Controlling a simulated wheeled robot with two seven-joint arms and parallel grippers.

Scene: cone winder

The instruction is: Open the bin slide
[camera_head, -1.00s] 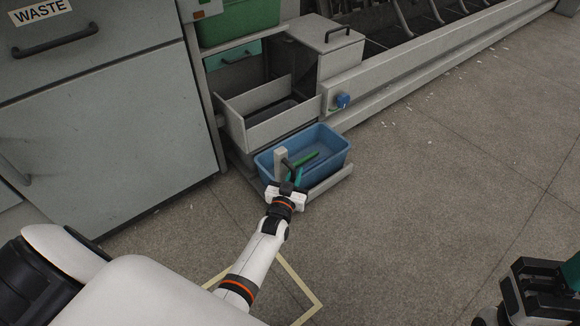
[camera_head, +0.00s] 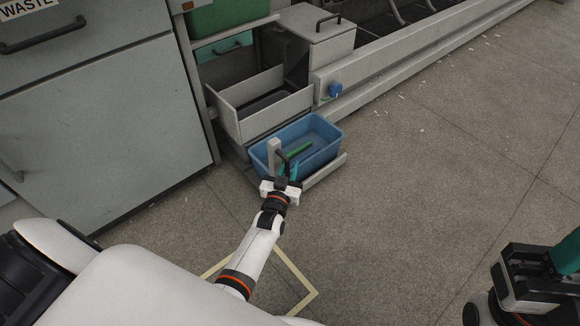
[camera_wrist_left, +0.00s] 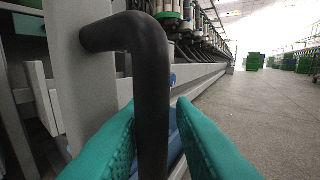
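The bin slide (camera_head: 327,170) is a low pale tray at floor level, standing out from the machine below a grey drawer, and it bears a blue bin (camera_head: 325,135). A pale post (camera_head: 274,156) at its front carries a black bent handle (camera_wrist_left: 152,90). My left gripper (camera_head: 285,172) is at this handle. In the left wrist view its teal fingers (camera_wrist_left: 157,106) stand on either side of the handle's upright bar, with narrow gaps showing, so it looks open around the bar. My right gripper (camera_head: 535,262) is at the lower right, away from the slide; its fingertips are not clearly shown.
A grey cabinet marked WASTE (camera_head: 100,120) stands left of the slide. An open grey drawer (camera_head: 275,122) is above and behind the bin. A blue knob (camera_head: 335,90) sits on the machine's side. The floor to the right is clear apart from small scraps.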

